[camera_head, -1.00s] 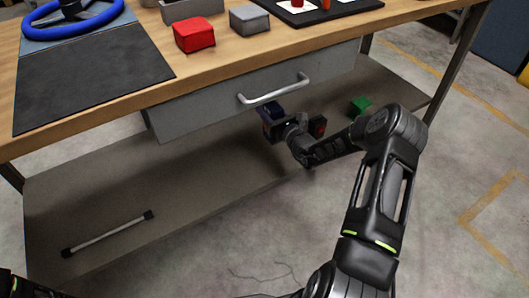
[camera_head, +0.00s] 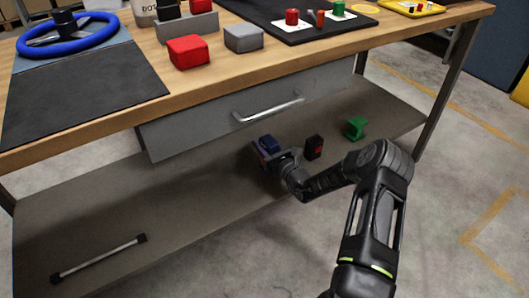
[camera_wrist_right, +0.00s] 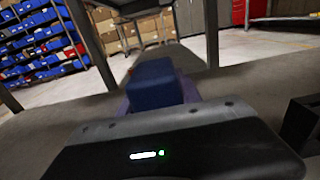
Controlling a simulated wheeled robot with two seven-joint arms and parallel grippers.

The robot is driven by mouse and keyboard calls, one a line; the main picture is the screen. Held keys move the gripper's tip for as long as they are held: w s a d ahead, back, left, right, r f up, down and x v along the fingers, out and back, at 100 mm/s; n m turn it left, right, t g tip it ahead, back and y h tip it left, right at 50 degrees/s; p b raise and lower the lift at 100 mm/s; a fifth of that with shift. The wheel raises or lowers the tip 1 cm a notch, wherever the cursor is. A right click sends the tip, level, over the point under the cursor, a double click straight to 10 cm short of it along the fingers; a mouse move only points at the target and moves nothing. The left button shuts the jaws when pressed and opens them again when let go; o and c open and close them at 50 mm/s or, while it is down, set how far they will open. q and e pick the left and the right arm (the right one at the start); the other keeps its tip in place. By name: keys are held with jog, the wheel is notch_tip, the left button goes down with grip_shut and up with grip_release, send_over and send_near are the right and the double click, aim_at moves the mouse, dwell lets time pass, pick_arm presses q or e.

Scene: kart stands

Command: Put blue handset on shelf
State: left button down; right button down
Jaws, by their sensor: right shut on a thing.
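The blue handset (camera_head: 268,143) is in my right gripper (camera_head: 264,152), under the drawer and at the lower shelf (camera_head: 180,200) of the workbench. The right wrist view shows the dark blue handset (camera_wrist_right: 154,84) just beyond the gripper body. My right gripper is shut on it. I cannot tell whether the handset touches the shelf. The fingers are mostly hidden in the head view. My left gripper is not in view.
A black handset with a red patch (camera_head: 314,147) and a green piece (camera_head: 356,127) stand on the shelf to the right. A bar (camera_head: 98,258) lies at the shelf's left front. The drawer (camera_head: 230,115) with its handle (camera_head: 268,110) hangs above. The shelf's middle is bare.

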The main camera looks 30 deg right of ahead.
jog(key=shift+f+b, duration=0.65)
jog(key=shift+f, duration=1.15)
jog(key=shift+f, duration=0.2)
jog(key=c, duration=0.8)
grip_release()
jog(key=shift+c, duration=0.2)
jog(key=shift+r, duration=0.15)
